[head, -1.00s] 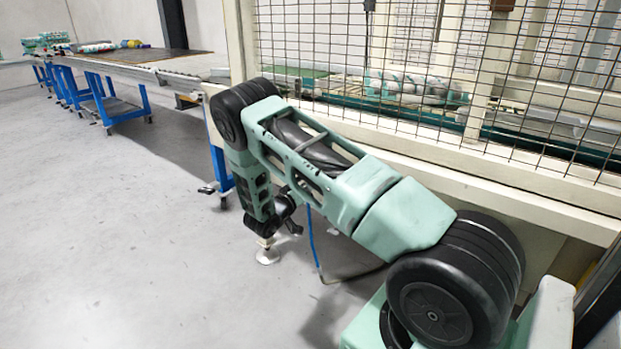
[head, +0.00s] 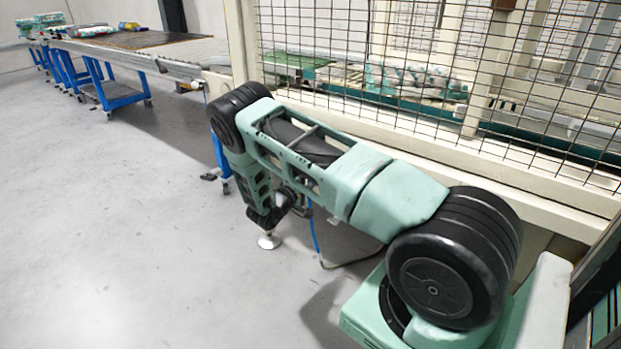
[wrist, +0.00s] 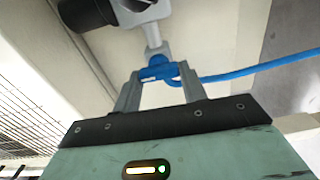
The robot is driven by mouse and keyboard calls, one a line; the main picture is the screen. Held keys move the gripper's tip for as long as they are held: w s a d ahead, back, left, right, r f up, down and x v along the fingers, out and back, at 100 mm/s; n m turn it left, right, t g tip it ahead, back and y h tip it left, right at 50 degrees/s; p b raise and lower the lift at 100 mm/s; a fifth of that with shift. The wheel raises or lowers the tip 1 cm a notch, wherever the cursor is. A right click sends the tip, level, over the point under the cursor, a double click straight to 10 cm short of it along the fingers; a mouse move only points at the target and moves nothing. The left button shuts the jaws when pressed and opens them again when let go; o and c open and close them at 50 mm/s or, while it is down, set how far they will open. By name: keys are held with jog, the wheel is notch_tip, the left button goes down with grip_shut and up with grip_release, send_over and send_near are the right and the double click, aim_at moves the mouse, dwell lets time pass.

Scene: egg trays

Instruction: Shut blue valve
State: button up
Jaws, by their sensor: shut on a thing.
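The blue valve (wrist: 158,71) shows in the wrist view, below a grey pipe fitting (wrist: 150,30). My gripper (wrist: 159,82) has one finger on each side of the blue handle and is shut on it. A blue hose (wrist: 250,71) runs off to the right from beside the valve. In the head view my arm reaches down beside the machine frame and hides the valve.
A cream frame with a wire mesh fence (head: 400,60) runs along the right. Blue wheeled stands (head: 120,90) carry a conveyor at the far left. The hose (head: 315,236) hangs near the floor. Grey floor (head: 110,230) is open on the left.

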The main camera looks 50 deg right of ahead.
jog(key=shift+s+f, duration=0.1)
dwell(0.3)
jog(key=o, duration=1)
jog(key=a, duration=0.5)
jog(key=s+a+p, duration=0.1)
jog(key=a, duration=1.1)
jog(key=shift+s+a+p, duration=0.15)
jog(key=shift+a+p, duration=0.1)
jog(key=shift+p, duration=0.1)
